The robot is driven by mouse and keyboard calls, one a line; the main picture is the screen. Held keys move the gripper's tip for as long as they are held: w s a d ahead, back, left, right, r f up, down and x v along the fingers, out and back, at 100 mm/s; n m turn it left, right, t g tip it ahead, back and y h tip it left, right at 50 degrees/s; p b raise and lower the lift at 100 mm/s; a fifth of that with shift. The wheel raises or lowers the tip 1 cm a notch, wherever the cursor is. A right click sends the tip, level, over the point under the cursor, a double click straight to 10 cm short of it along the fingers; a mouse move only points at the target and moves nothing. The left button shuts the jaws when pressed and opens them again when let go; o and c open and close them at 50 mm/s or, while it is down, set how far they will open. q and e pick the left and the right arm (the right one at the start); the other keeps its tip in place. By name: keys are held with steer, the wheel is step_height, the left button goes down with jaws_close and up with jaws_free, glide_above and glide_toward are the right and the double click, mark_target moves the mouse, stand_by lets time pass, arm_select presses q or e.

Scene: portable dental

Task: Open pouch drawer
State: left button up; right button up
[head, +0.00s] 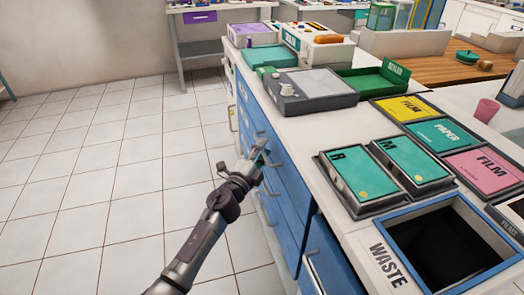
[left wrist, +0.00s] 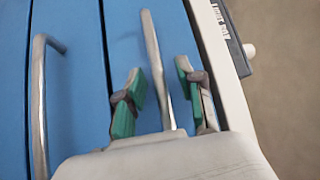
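The blue drawer fronts (head: 290,205) run down the side of the white-topped counter, each with a metal bar handle. No label naming the pouch drawer can be read on them. My left gripper (head: 258,152) is at an upper drawer front, below the grey device. In the left wrist view, its two green-padded fingers (left wrist: 160,78) stand apart on either side of a bar handle (left wrist: 152,45). A gap shows between the handle and each pad. The drawer behind this handle looks closed. My right gripper is in neither view.
A second handle (left wrist: 39,105) lies left of the fingers in the left wrist view. On the counter are a grey device (head: 310,90), a green tray (head: 375,82), lidded boxes (head: 350,175) and a waste bin opening (head: 445,245). The tiled floor (head: 100,170) at left is clear.

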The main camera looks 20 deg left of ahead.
arm_select(q)
jaws_close()
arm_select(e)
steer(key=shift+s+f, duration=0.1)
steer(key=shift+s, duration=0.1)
arm_select(q)
steer(key=s+a, duration=0.6)
steer(key=a, duration=0.4)
steer(key=s+a+p, duration=0.1)
steer(key=s+a, duration=0.6)
steer(key=a, duration=0.3)
steer(key=shift+s, duration=0.25)
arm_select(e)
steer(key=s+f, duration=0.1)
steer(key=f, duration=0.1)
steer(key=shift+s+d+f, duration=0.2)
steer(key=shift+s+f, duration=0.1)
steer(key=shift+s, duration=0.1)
